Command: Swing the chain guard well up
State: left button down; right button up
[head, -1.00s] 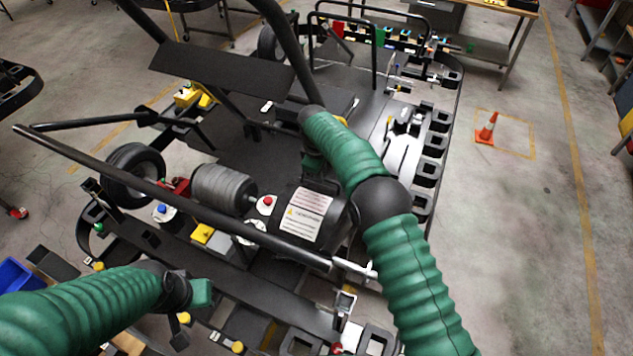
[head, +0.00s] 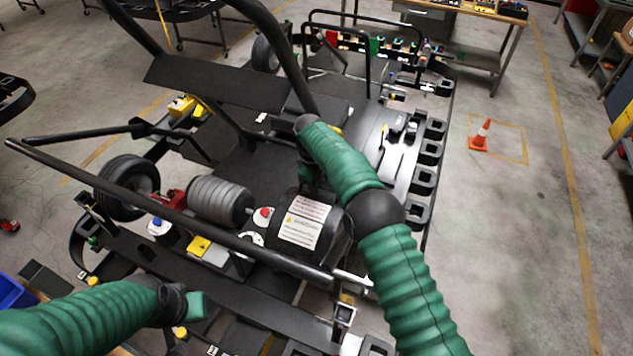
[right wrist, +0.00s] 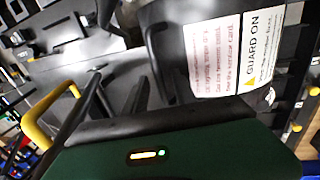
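The chain guard (head: 318,249) looks like the rounded black cover with a white warning label, in the middle of the kart in the head view. Its label, reading "GUARD ON", shows close up in the right wrist view (right wrist: 235,52). My right gripper (head: 310,178) points down at the guard's far side, close to it. My forearm and the guard hide its fingertips, so I cannot tell whether it touches or grips. My left gripper (head: 197,306) is low at the left, above the kart's near frame, apart from the guard; its fingers do not show clearly.
A long black bar (head: 170,205) crosses in front of the guard. A grey ribbed cylinder (head: 218,200) and a red button (head: 263,216) are left of it. A black panel (head: 220,80) stands behind. A cone (head: 480,136) stands on open floor at the right.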

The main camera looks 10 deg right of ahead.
notch_tip(320, 180, up, 16)
jog(key=s+a, duration=0.2)
jog(key=shift+s+r+b, duration=0.25)
jog(key=shift+b, duration=0.2)
